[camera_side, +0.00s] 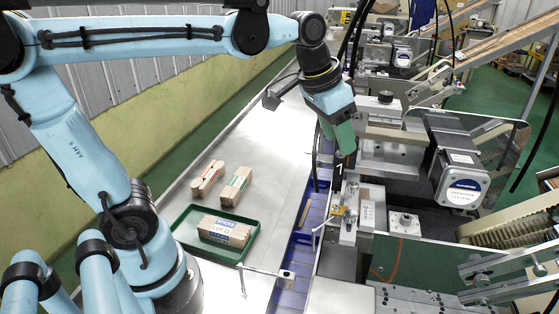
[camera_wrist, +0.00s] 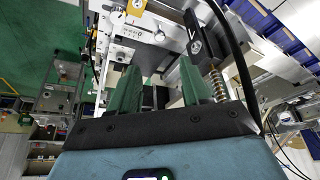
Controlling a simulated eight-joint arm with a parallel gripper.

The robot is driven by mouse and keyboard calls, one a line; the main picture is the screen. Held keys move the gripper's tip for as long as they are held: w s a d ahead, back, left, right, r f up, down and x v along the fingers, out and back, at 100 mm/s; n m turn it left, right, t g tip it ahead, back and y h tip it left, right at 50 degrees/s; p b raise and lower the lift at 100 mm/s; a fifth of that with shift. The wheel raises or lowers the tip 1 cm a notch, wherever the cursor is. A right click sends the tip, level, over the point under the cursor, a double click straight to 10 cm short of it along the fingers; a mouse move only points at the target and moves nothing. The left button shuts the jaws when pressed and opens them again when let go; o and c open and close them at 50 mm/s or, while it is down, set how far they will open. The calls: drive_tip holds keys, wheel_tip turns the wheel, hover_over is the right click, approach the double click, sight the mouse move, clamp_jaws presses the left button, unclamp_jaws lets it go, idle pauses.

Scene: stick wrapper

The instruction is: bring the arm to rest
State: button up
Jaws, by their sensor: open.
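My gripper (camera_side: 346,146) is raised on the outstretched arm, above the machine side of the table, with its green fingers pointing down. In the wrist view my gripper (camera_wrist: 157,78) shows two green fingers standing apart with nothing held between them. Machine parts show behind the gap. The fingers look clear of the machine in the wrist view, but the exact distance cannot be told.
A green tray (camera_side: 184,235) holding a wrapped stick bundle (camera_side: 224,232) lies on the pale table (camera_side: 262,150). Two more bundles (camera_side: 207,178) (camera_side: 236,186) lie behind it. A blue conveyor (camera_side: 303,238) and the wrapping machine (camera_side: 445,160) stand at the right.

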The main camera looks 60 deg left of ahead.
drive_tip(key=s+a+f+n+t, duration=0.1)
drive_tip(key=s+f+t, duration=0.1)
drive_tip(key=s+f, duration=0.5)
drive_tip(key=shift+s+a+f+n+t+y, duration=0.3)
drive_tip(key=shift+f+n+t, duration=0.1)
drive_tip(key=shift+f, duration=0.2)
